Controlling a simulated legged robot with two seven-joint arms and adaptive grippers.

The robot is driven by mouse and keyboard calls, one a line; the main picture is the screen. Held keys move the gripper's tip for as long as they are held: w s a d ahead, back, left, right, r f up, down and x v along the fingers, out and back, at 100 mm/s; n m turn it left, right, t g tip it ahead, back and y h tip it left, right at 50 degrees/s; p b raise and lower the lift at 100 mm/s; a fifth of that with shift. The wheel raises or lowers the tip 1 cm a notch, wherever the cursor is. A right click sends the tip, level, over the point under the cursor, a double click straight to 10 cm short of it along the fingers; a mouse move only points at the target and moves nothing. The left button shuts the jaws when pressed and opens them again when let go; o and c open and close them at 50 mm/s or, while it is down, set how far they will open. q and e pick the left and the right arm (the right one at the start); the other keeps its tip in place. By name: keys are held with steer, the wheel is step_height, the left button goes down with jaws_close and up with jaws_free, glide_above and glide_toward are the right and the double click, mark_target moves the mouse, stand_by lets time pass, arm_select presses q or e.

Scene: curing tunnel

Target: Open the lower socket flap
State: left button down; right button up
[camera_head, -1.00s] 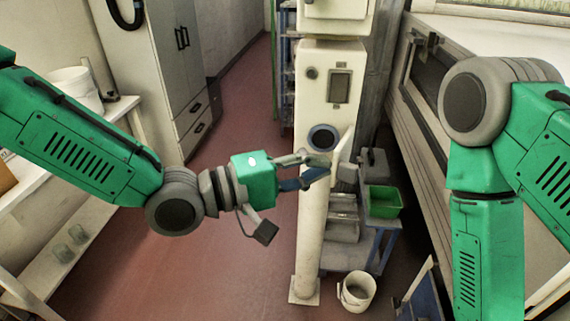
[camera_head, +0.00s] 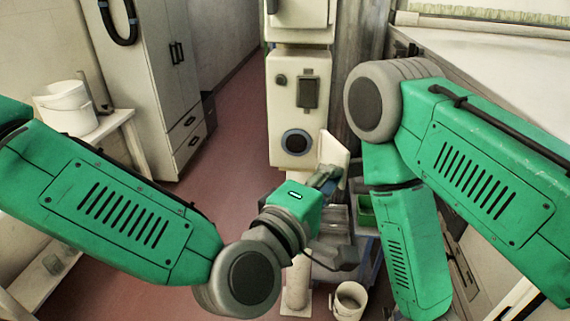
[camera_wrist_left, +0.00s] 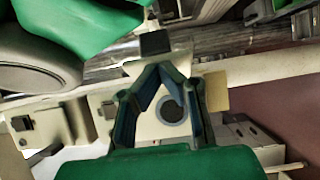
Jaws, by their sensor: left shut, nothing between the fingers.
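The lower socket (camera_head: 296,142) is a dark round hole with a blue ring on the front of a cream post. Its pale flap (camera_head: 334,157) stands swung out to the right of it, so the socket face is uncovered. My left gripper (camera_head: 329,176) is shut and empty, with its fingers close by the flap's lower part; I cannot tell whether they touch. In the left wrist view the fingers (camera_wrist_left: 160,70) meet at their tips, and the socket's ring (camera_wrist_left: 171,110) shows between them. My right arm hangs at the right, its gripper out of view.
The post carries a dark rectangular panel (camera_head: 308,91) and a knob above the socket. A white bucket (camera_head: 349,301) stands on the floor by its foot. A green bin (camera_head: 366,210) is partly hidden behind my arms. Open floor lies left of the post.

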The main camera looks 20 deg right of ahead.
arm_select(q)
steer(key=shift+d, duration=0.3)
stand_by(0.5)
steer(key=shift+f, duration=0.1)
